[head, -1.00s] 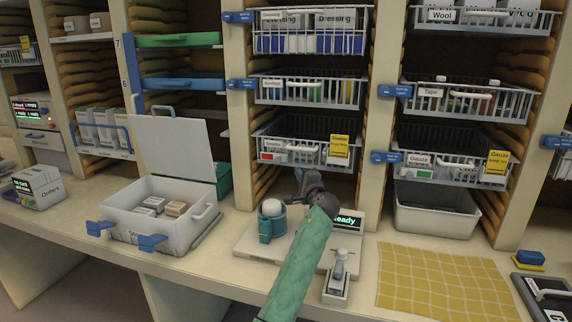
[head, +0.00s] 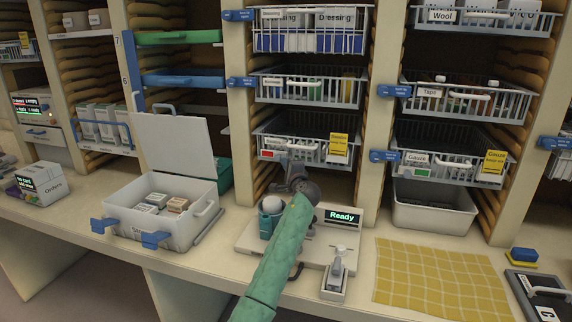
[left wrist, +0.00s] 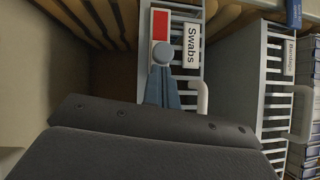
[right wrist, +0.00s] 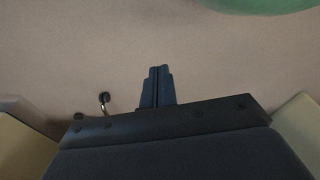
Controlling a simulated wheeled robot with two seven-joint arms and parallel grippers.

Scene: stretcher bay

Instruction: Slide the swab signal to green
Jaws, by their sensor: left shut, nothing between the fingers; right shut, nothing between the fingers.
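The swab basket (head: 318,151) is in the middle column, the lowest of its three wire baskets. Its signal (head: 268,154) shows red at the left of the front; in the left wrist view the red window (left wrist: 160,25) sits beside the Swabs label (left wrist: 192,45). A round grey-blue knob (left wrist: 161,52) is at the end of the red window. My left gripper (head: 282,161) is shut and empty, its fingertips (left wrist: 161,70) at the knob; I cannot tell whether they touch. My right gripper (right wrist: 157,70) is shut and empty, over bare floor.
An open-lidded white box (head: 160,235) is to the left. The gauze basket (head: 450,168) at right shows a green signal. A yellow checked cloth (head: 440,275) lies front right.

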